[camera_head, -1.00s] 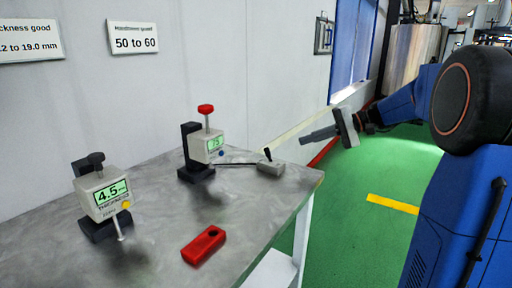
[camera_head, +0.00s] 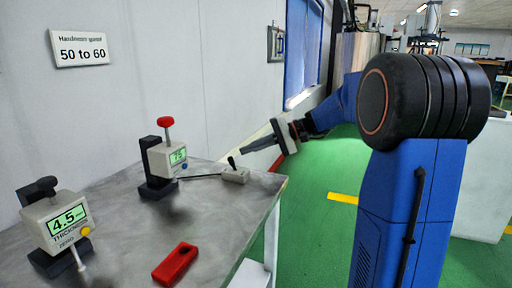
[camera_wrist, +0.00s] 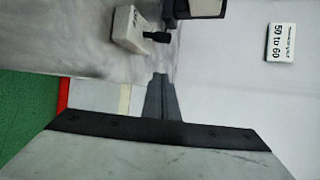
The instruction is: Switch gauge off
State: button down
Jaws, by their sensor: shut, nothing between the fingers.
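A small grey switch box (camera_head: 236,176) with a black toggle lever (camera_head: 231,162) sits near the far right corner of the grey table (camera_head: 215,215). A dark cable joins it to the gauge with a red knob (camera_head: 164,160), whose green display is lit and seems to read 75. A second gauge (camera_head: 58,225) at the left reads 4.5. My gripper (camera_head: 243,152) is shut and empty, just right of and above the lever, apparently apart from it. In the wrist view, my fingertips (camera_wrist: 160,78) point toward the switch box (camera_wrist: 128,30) and its black lever (camera_wrist: 156,37).
A red block (camera_head: 175,263) lies at the table's front. A "50 to 60" sign (camera_head: 81,47) hangs on the wall behind the table. Green floor (camera_head: 315,185) is open to the right of the table. The table's middle is clear.

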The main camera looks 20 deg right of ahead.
aim_at(233, 164)
jog(key=x, duration=0.5)
jog(key=shift+s+a, duration=0.2)
jog(key=shift+a, duration=0.05)
jog(key=shift+s+r, duration=0.25)
jog(key=shift+s, duration=0.6)
jog(key=shift+s+r, duration=0.25)
jog(key=shift+s, duration=0.6)
jog(key=shift+s+d+n+t+y, duration=0.1)
jog(key=shift+d+n+t+y, duration=0.15)
jog(key=shift+y, duration=0.2)
jog(key=shift+s+d+n+t+y, duration=0.1)
jog(key=shift+s+n+t+y, duration=0.05)
jog(key=shift+t+y, duration=0.25)
jog(key=shift+s+y, duration=0.1)
jog(key=shift+y, duration=0.25)
jog(key=shift+s+d+f, duration=0.15)
jog(key=shift+s+d, duration=0.3)
jog(key=shift+s+d+f, duration=0.3)
jog(key=shift+s, duration=0.05)
